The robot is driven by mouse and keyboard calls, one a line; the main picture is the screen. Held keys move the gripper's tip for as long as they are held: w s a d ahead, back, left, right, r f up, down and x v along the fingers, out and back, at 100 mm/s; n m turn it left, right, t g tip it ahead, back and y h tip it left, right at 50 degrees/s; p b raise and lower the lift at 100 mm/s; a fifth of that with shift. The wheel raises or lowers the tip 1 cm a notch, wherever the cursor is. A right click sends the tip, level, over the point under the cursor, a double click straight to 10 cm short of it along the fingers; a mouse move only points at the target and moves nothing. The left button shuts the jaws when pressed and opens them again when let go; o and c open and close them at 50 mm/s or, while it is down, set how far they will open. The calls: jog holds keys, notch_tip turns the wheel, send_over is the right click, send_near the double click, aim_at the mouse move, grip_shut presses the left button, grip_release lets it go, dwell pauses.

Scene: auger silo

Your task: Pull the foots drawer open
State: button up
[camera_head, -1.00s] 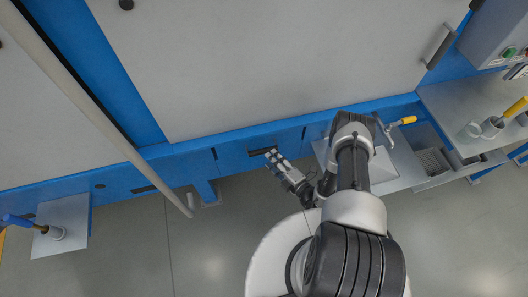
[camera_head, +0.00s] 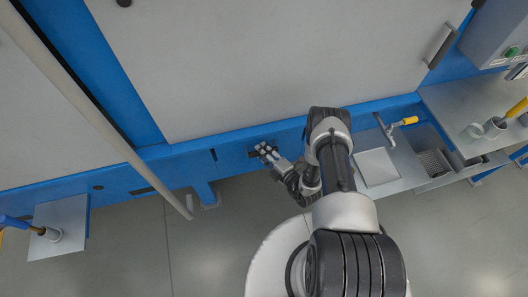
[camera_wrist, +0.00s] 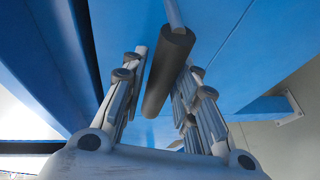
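The foots drawer shows as a blue front (camera_head: 232,158) low on the machine, under the big grey panel. Its dark bar handle (camera_wrist: 168,72) fills the middle of the wrist view, in front of a blue surface. My gripper (camera_head: 265,150) is at the handle in the head view and covers most of it. In the wrist view my gripper (camera_wrist: 166,65) is open, with one finger on each side of the handle. Gaps show between the fingers and the bar. The drawer front looks flush with the blue frame, though my gripper partly hides it.
A shelf with a yellow-handled valve (camera_head: 405,121) and a grey bin (camera_head: 433,163) lie to the right. A pale pole (camera_head: 95,110) slants down at the left, and a small grey shelf (camera_head: 58,228) is at lower left. The floor in front is clear.

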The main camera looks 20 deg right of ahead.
grip_shut()
jog(key=shift+s+d+f, duration=0.1)
dwell(0.4)
